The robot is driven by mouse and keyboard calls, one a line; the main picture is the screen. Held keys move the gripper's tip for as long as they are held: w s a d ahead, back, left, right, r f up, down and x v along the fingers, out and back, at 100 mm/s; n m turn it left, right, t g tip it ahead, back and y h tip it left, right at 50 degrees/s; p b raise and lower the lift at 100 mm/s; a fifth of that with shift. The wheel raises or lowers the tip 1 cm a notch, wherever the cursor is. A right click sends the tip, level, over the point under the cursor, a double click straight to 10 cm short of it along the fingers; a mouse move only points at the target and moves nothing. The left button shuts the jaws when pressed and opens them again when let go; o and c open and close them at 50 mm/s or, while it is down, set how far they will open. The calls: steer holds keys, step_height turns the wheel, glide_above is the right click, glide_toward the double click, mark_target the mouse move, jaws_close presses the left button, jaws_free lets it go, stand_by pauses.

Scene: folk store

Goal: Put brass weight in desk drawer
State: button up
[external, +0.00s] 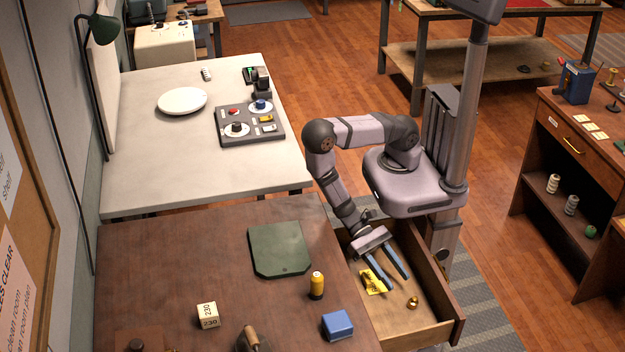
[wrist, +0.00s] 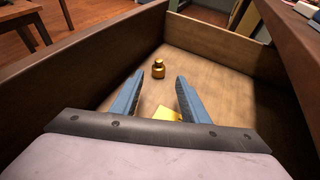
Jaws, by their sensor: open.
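The brass weight (external: 413,302) is a small knobbed brass piece standing on the floor of the open desk drawer (external: 439,292), near its front end. It also shows in the wrist view (wrist: 158,69), upright, beyond my fingertips. My gripper (external: 392,284) is over the drawer with its two blue fingers apart and nothing between them. In the wrist view my gripper (wrist: 158,92) points toward the weight without touching it. A yellow item (external: 374,281) lies in the drawer beside my left finger, partly hidden by it; the wrist view also shows it (wrist: 167,114) below the fingers.
The drawer walls rise around my gripper. The brown desk (external: 200,265) adjoins the drawer on the left, bearing a green mat (external: 279,249), a yellow spool (external: 317,285), a blue box (external: 338,325) and a numbered block (external: 207,315). The drawer floor around the weight is clear.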

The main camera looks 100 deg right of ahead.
steer(key=shift+v, duration=2.4)
steer(key=shift+s, duration=0.1)
steer(key=w+d+r+n+t+h, duration=0.1)
steer(key=w+d+r+n+h, duration=0.2)
steer(key=d, duration=0.4)
steer(key=w+d+r+n+t+h+p, duration=0.1)
steer(key=w+d+r+n+t+h, duration=0.1)
steer(key=w+d+r+n+h, duration=0.2)
steer(key=w+d+r+n+t+h+p, duration=0.1)
steer(key=d+r+n+h, duration=0.4)
steer(key=d, duration=0.7)
step_height(320, 180, up, 3)
steer(key=w+n+t, duration=0.1)
steer(key=w, duration=0.1)
steer(key=shift+w+h, duration=0.3)
steer(key=shift+w, duration=0.05)
steer(key=shift+f, duration=0.15)
